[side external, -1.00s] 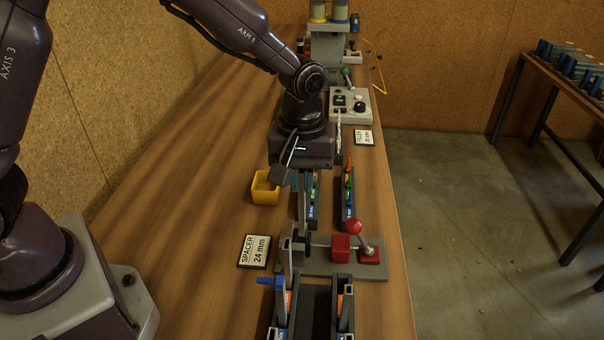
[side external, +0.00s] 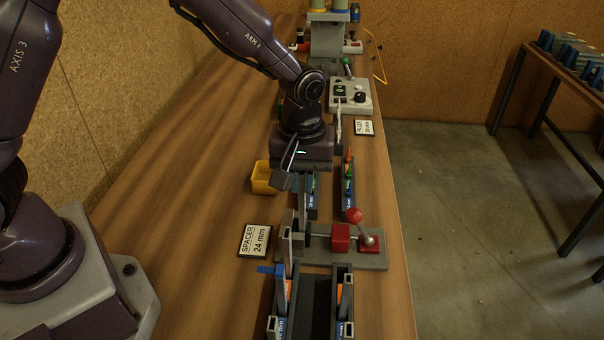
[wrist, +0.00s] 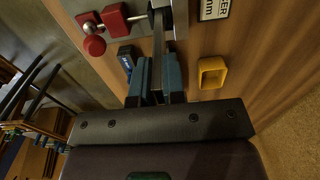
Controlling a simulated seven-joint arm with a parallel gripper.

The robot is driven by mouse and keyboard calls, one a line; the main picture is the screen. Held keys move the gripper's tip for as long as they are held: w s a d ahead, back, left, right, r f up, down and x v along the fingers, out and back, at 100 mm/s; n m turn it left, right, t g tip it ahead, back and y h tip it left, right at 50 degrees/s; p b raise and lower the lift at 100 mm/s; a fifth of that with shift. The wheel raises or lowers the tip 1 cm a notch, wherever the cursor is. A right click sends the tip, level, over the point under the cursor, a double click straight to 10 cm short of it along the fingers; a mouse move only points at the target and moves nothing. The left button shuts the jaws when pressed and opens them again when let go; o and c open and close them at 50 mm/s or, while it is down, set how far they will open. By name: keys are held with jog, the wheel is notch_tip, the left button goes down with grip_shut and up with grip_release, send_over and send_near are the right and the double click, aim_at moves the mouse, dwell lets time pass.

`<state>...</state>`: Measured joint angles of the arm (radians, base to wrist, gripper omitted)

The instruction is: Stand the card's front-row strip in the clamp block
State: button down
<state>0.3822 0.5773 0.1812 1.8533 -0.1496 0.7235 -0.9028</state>
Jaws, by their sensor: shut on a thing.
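My gripper (wrist: 158,84) is shut on a long dark grey strip (wrist: 158,50), seen between its teal fingers in the wrist view. The strip reaches down to the clamp block (wrist: 180,17). In the side view it hangs below my gripper (side external: 302,183), close to the left jaw of the clamp block (side external: 375,260). I cannot tell whether its lower end is inside the jaw gap. The clamp has a red block (side external: 341,237) and a lever with a red ball (side external: 355,215). The card (side external: 255,241) reads "SPACER 24 mm" and lies left of the clamp.
Racks with blue labels stand in front of the clamp (side external: 342,310) and behind it (side external: 349,195). A yellow bin (side external: 264,179) sits left of my gripper. A second card (side external: 364,128) and a grey control box (side external: 350,97) are farther back. The left tabletop is mostly clear.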

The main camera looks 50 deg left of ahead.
aim_at(302, 193)
jog(key=shift+f, duration=1.6)
jog(key=c, duration=1.1)
grip_release()
jog(key=shift+r, duration=0.1)
notch_tip(302, 193, up, 13)
